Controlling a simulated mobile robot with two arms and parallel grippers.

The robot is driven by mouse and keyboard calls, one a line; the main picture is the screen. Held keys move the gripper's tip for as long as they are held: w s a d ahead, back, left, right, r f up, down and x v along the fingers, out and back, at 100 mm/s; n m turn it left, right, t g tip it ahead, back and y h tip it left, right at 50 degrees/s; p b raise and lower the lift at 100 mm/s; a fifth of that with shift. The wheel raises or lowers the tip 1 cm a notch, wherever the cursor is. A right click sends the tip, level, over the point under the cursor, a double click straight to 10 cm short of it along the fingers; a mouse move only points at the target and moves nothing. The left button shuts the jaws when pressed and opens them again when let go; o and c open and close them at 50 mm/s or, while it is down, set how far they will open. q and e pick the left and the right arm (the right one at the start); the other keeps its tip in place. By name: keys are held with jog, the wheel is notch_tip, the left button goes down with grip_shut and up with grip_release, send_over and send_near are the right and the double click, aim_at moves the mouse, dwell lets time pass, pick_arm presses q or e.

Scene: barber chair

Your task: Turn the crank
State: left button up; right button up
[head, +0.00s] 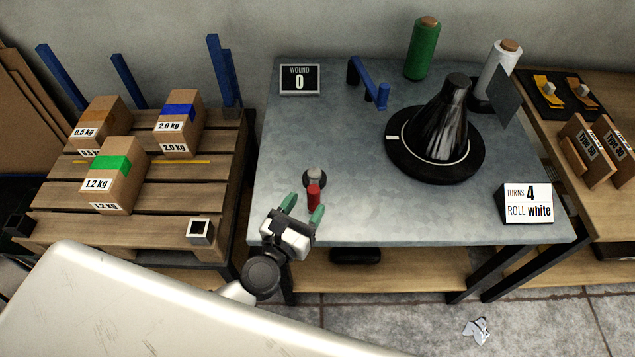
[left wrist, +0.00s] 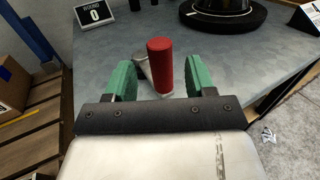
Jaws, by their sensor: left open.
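The crank has a red grip (head: 314,197) beside a grey hub (head: 315,178) near the front left of the grey table. My left gripper (head: 302,210) is open, with its green fingers pointing at the red grip. In the left wrist view the red grip (left wrist: 160,66) stands between the two green fingers (left wrist: 158,82), with a gap on each side. A small sign (head: 300,79) reads "WOUND 0". A white card (head: 527,204) reads "TURNS 4, ROLL white". My right gripper is not in view.
A black cone on a round base (head: 402,165) stands right of centre on the table (head: 340,225). A blue bracket (head: 369,82), a green roll (head: 422,50) and a white roll (head: 499,65) are at the back. A pallet with boxes (head: 75,190) stands left.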

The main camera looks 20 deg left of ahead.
aim_at(317, 188)
pick_arm(q)
jog(key=w, duration=0.2)
jog(key=w+d, duration=0.1)
jog(key=w, duration=0.2)
jog(key=shift+w+d+p, duration=0.1)
jog(key=shift+w+p, duration=0.2)
jog(key=shift+p, duration=0.1)
grip_shut()
